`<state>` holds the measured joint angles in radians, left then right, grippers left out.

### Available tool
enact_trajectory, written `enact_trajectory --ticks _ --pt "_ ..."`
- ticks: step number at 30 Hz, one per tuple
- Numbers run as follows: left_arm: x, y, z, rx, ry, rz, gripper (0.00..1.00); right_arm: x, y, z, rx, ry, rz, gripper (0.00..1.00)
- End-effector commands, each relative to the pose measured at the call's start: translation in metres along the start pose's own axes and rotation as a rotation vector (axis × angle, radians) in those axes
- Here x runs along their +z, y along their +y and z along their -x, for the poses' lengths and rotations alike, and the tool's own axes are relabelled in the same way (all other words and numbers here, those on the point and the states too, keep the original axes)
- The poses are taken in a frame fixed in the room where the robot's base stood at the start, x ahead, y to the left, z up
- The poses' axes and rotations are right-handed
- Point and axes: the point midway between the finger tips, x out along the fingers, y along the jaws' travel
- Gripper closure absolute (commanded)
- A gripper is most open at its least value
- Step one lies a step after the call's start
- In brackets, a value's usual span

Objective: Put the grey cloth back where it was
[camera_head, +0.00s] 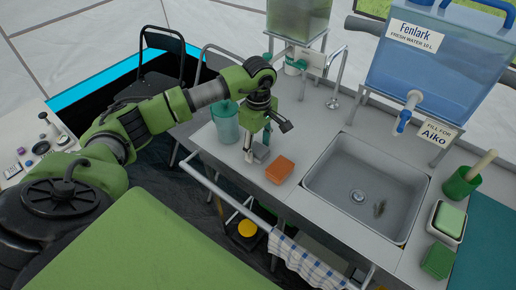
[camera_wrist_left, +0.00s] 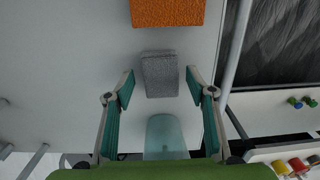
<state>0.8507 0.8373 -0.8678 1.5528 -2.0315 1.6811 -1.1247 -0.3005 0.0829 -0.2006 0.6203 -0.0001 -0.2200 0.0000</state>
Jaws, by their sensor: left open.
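The grey cloth (camera_head: 261,153), a small folded block, lies on the pale counter left of the sink, just behind and left of an orange sponge (camera_head: 280,170). My left gripper (camera_head: 264,141) is above it, with its jaws apart and nothing held. In the left wrist view the grey cloth (camera_wrist_left: 160,75) shows between the two open fingertips (camera_wrist_left: 160,82), with a gap on each side. The orange sponge (camera_wrist_left: 168,12) is beyond it in that view. I cannot tell the exact height of the fingers over the cloth. My right gripper is not in view.
A translucent teal cup (camera_head: 225,124) stands left of the gripper. The sink (camera_head: 358,198) is to the right. A rail (camera_head: 232,205) with a checked towel (camera_head: 300,264) runs along the front edge. Taps and a blue water tank (camera_head: 430,60) stand behind.

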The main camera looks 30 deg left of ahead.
Motion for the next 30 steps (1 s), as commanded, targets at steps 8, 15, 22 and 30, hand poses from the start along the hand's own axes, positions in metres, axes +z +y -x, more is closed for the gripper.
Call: enact_trajectory --ticks 8,15,22,30 --pt "-0.001 0.002 0.059 0.008 0.001 0.000 0.49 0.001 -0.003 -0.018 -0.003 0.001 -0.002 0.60" --pt "0.000 0.001 0.099 0.005 0.001 0.000 0.49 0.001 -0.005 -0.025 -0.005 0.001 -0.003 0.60" --pt "0.000 0.000 0.110 0.001 0.000 0.000 0.49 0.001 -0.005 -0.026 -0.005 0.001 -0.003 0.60" --pt "0.000 0.000 0.110 0.001 0.000 0.000 0.49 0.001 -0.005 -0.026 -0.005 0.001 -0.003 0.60"
